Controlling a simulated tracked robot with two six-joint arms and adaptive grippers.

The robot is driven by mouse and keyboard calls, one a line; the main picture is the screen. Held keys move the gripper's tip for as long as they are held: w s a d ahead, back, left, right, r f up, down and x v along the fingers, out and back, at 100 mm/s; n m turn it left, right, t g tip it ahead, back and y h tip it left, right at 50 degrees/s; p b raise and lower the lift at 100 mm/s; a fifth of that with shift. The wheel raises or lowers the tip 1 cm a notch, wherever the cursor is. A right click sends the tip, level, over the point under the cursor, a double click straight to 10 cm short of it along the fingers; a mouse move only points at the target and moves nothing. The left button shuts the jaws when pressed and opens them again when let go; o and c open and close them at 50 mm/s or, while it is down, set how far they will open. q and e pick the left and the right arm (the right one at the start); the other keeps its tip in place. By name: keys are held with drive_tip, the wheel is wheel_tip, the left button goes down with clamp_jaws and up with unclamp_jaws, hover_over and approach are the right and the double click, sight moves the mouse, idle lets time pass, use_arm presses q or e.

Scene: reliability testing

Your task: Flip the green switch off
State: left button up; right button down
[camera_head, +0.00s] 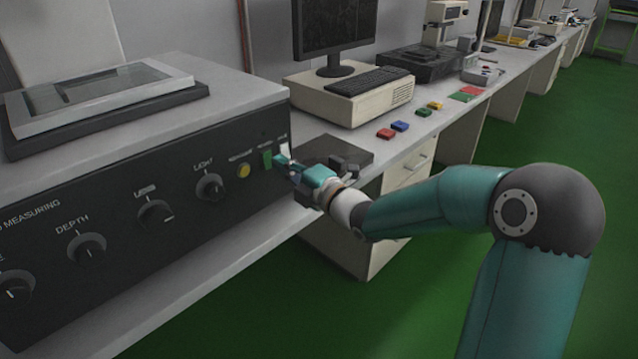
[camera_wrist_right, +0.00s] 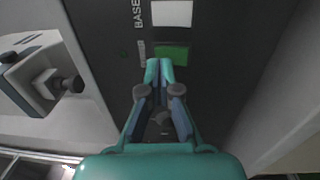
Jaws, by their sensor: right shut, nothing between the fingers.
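The green switch (camera_head: 267,160) is on the dark front panel of the measuring machine, between a yellow button and a white switch. In the right wrist view the green switch (camera_wrist_right: 172,54) shows just beyond my fingertips. My right gripper (camera_head: 283,161) is shut and empty, its tips pointing at the panel beside the green switch. In the right wrist view the shut fingertips (camera_wrist_right: 159,70) overlap the switch's near edge. I cannot tell if they touch it, or which way it is tilted. My left gripper is out of view.
The white switch (camera_head: 285,150) is right of the green one, and the yellow button (camera_head: 244,171) is to its left. Several dark knobs (camera_head: 210,187) line the panel. A dark grey block (camera_head: 338,152) stands close behind my right gripper. Green floor lies open at the right.

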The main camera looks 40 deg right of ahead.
drive_tip(key=s+r, duration=0.1)
drive_tip(key=s, duration=1)
drive_tip(key=shift+s+d+r, duration=0.2)
drive_tip(key=shift+s+d, duration=0.05)
drive_tip(key=shift+d, duration=0.05)
